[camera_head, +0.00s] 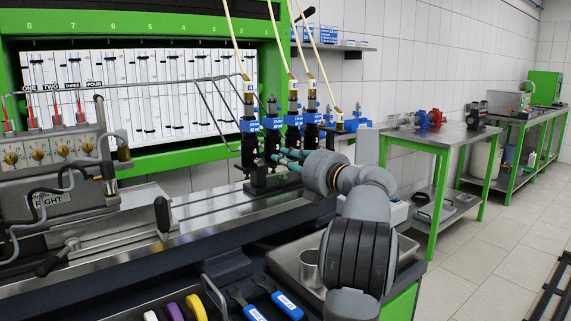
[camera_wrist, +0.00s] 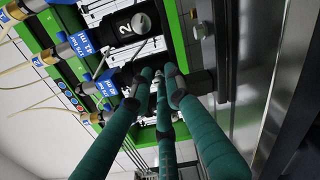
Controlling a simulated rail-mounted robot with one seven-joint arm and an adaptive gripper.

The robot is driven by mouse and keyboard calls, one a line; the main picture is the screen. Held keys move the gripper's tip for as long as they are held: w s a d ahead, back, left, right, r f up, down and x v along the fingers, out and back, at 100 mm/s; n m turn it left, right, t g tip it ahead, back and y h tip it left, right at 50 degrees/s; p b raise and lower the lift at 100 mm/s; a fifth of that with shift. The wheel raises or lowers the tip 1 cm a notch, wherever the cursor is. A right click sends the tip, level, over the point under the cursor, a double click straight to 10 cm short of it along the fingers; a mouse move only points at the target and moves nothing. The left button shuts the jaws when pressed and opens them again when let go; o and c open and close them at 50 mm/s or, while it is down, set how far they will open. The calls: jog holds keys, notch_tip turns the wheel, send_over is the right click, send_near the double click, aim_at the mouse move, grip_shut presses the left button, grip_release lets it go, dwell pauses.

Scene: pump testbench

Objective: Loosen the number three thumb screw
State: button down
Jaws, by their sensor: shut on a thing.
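My gripper (camera_wrist: 160,82) has three dark green fingers, drawn together at the black base of the injector row. The fingertips close around a small pale piece (camera_wrist: 156,78), probably a thumb screw; its number cannot be read there. In the head view my gripper (camera_head: 278,156) reaches from the right to the lower part of the injectors. The nearest injector (camera_head: 250,150) stands upright at the left of the row; the others are partly hidden behind it and my fingers. In the wrist view a round silver knob (camera_wrist: 141,22) sits on a black block marked 2 (camera_wrist: 122,30).
Pale hoses (camera_head: 240,50) run up from the injectors. A steel rail bed (camera_head: 200,215) runs below them. A tray with a metal cup (camera_head: 309,268) and blue-handled tools (camera_head: 287,304) lie at the front. A green-legged table (camera_head: 440,137) stands at the right.

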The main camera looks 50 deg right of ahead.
dwell(0.3)
jog(key=c, duration=1.7)
grip_release()
jog(key=shift+o, duration=0.2)
jog(key=v, duration=1.2)
